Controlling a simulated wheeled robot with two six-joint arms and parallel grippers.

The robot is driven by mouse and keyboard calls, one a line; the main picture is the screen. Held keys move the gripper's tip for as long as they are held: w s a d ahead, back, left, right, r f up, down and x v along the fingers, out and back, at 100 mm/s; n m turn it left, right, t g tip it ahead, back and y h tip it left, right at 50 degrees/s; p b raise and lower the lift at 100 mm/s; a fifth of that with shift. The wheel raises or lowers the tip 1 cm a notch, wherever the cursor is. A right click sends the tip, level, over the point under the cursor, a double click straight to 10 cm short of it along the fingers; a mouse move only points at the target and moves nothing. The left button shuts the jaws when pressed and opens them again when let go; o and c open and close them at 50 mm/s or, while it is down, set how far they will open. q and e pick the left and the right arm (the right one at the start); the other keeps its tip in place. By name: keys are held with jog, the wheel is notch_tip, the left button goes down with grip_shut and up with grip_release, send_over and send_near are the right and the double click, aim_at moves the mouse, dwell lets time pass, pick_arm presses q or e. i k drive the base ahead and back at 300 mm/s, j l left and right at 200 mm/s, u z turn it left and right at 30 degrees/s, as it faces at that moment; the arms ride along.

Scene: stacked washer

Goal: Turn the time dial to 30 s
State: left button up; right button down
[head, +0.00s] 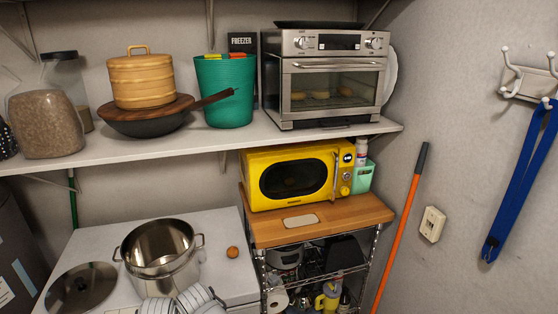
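A yellow microwave (297,177) stands on a wooden-topped cart, its door shut. Its narrow control panel at the right end has a small dark display (349,157) at the top. Below the display are two small round dials, an upper dial (347,176) and a lower dial (345,190). Their markings and pointer settings are too small to read. A silver toaster oven (328,75) on the shelf above also has small knobs beside its display. Neither of my grippers shows in the head view.
A mint-green holder (362,177) with a bottle stands close beside the microwave's right side. A steel pot (160,256) stands on the white surface at left. An orange-handled pole leans at right.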

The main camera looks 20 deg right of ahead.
aim_at(344, 191)
jog(key=z, duration=1.4)
jog(key=i+l, duration=0.15)
jog(key=l, duration=0.2)
jog(key=i+l, duration=0.15)
jog(key=l, duration=0.2)
jog(key=i+l, duration=0.15)
jog(key=l, duration=0.25)
jog(key=i+l, duration=0.1)
jog(key=l, duration=0.25)
